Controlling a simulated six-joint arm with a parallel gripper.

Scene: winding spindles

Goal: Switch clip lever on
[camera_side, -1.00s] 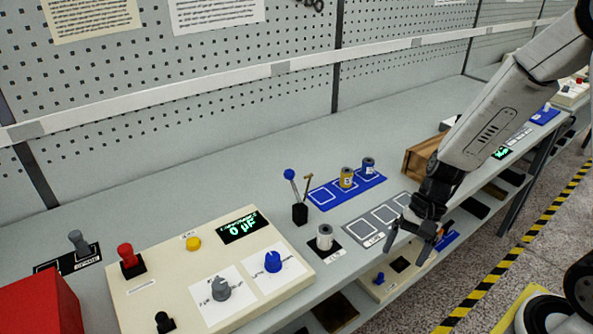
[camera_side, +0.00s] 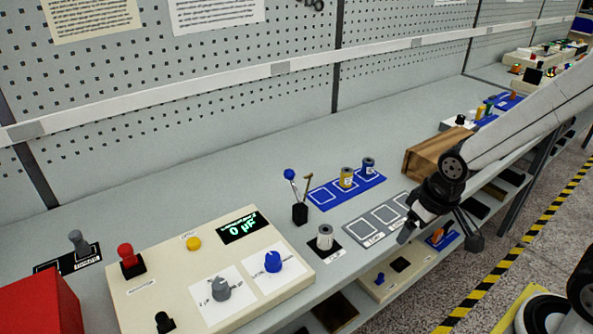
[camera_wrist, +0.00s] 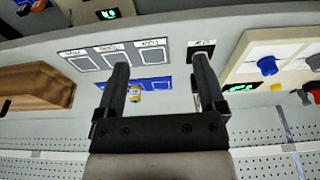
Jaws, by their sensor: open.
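A lever with a blue ball knob (camera_side: 290,175) stands upright on a black block beside a thin brown hooked rod. My gripper (camera_side: 440,228) is open and empty, above the front edge near the orange part. In the wrist view, its two fingers (camera_wrist: 160,75) are well apart with nothing between them.
A blue tray (camera_side: 322,196) holds a yellow and a blue spool. A grey tray (camera_side: 361,231) is empty, and a white spool (camera_side: 325,237) stands on a black square. A control panel (camera_side: 150,285) is at left. A wooden box (camera_side: 425,155) stands behind my gripper.

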